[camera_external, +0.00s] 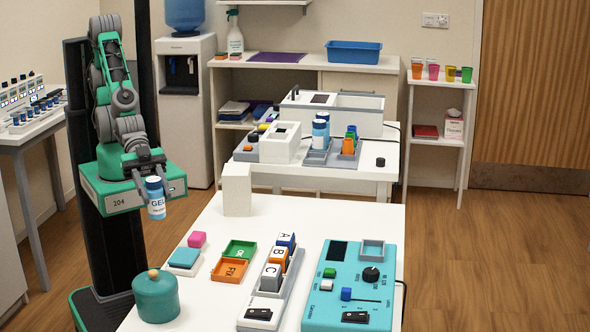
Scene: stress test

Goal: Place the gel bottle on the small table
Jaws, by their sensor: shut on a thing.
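The bottle hangs roughly upright, beside the far left corner of the white front table (205,295) in the picture, and seems clear of any surface. Several white tables and stands are in view; which one is the small table I cannot tell. A narrow white stand (432,145) at the right and a table (20,140) at the left edge are the smaller-looking ones.
The front table holds a teal pot (156,297), colored trays, a lettered block rack (272,285), a turquoise control panel (355,290) and a white block (237,190). Its back right area is clear. Another equipment table (375,172) stands behind. Wooden floor is open at the right.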

